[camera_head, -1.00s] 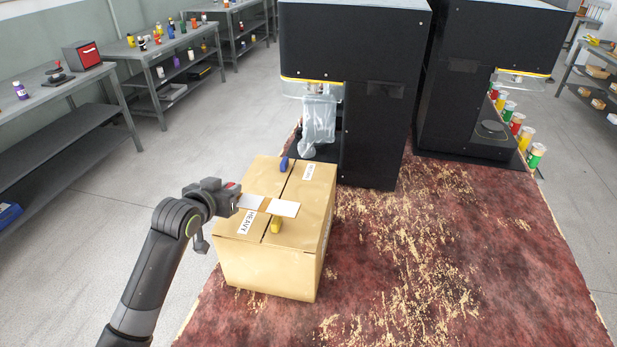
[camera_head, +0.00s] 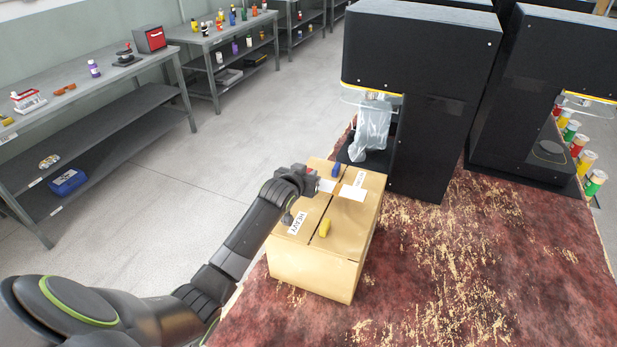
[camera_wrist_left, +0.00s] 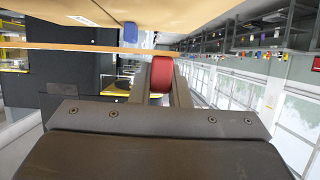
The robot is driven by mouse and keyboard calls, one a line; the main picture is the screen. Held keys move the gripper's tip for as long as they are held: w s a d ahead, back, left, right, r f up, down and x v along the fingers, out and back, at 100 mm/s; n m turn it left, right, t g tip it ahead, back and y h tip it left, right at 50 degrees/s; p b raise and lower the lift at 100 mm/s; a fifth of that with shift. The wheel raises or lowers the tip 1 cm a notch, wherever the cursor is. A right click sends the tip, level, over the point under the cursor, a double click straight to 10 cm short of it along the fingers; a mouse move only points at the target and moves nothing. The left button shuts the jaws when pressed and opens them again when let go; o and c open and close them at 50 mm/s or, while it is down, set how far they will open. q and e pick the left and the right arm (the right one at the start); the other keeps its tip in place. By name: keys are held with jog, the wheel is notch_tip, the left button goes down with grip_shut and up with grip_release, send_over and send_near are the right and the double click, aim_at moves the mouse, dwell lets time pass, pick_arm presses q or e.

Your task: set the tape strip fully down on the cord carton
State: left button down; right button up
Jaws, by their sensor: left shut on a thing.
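My left gripper (camera_head: 313,180) is at the carton's upper left edge. In the wrist view its fingers are shut on a red rounded block (camera_wrist_left: 162,75), close by the carton's edge. Whether the block joins the strip is hidden. My right gripper is not in view.
A black machine (camera_head: 425,95) with a clear bag stands just behind. The table (camera_head: 470,270) is clear to the right. Grey benches (camera_head: 110,85) stand at the left.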

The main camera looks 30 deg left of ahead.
pick_arm(q)
jog(key=shift+f, duration=0.8)
jog(key=shift+f+b, duration=0.3)
jog(key=shift+f, duration=0.35)
jog(key=c, duration=1.4)
grip_release()
jog(key=shift+o, duration=0.2)
jog(key=shift+r+p, duration=0.4)
jog(key=shift+r, duration=0.25)
jog(key=shift+s, duration=0.25)
jog(key=b+v, duration=0.1)
jog(key=v, duration=1)
jog(key=shift+s+r, duration=0.15)
jog(key=shift+s, duration=0.1)
